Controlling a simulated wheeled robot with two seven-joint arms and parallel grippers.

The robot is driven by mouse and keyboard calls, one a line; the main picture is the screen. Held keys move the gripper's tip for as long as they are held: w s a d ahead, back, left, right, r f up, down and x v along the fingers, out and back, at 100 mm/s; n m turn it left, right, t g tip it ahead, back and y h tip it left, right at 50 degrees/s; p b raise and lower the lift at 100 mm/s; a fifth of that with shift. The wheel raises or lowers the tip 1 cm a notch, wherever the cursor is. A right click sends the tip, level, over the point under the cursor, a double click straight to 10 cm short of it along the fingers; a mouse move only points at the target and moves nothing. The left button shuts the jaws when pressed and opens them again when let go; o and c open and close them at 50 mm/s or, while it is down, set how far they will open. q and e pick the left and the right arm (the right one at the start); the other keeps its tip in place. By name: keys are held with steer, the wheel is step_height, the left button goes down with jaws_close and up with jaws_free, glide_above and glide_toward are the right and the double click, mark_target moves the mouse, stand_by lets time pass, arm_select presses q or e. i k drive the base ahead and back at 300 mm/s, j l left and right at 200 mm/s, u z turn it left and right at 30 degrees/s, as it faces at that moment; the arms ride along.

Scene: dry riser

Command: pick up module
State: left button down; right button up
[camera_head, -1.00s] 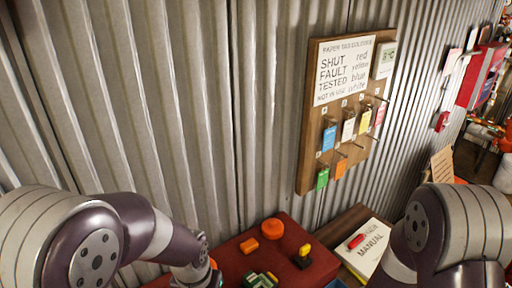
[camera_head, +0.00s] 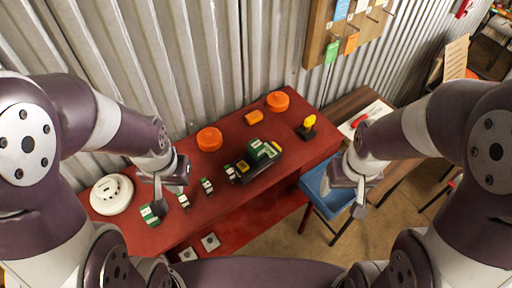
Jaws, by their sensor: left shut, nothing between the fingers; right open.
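Several small green-and-white modules lie in a row on the red table (camera_head: 240,127): one (camera_head: 149,216) at the near left, one (camera_head: 183,201) and one (camera_head: 207,186) further right. A dark base (camera_head: 258,168) behind them holds green, white and yellow blocks. I cannot tell which one the task means. My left gripper (camera_head: 158,203) is shut and empty, pointing down beside the nearest left module; touching or apart is unclear.
Orange round parts (camera_head: 209,139) and an orange block (camera_head: 254,117) sit at the back of the table, with a yellow-topped black part (camera_head: 307,127). A white round detector (camera_head: 112,194) is at the left. A corrugated wall stands close behind. A manual lies (camera_head: 372,113) back right.

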mark_target(256, 149)
steer(key=k+l+u, duration=0.2)
steer(key=l, duration=0.2)
steer(key=i+j+z, duration=0.2)
steer(key=j+z, duration=0.25)
steer(key=i+j+z, duration=0.15)
steer(key=z, duration=0.3)
steer(key=i+j+z, duration=0.1)
steer(key=j+z, duration=0.35)
steer(key=j, duration=0.1)
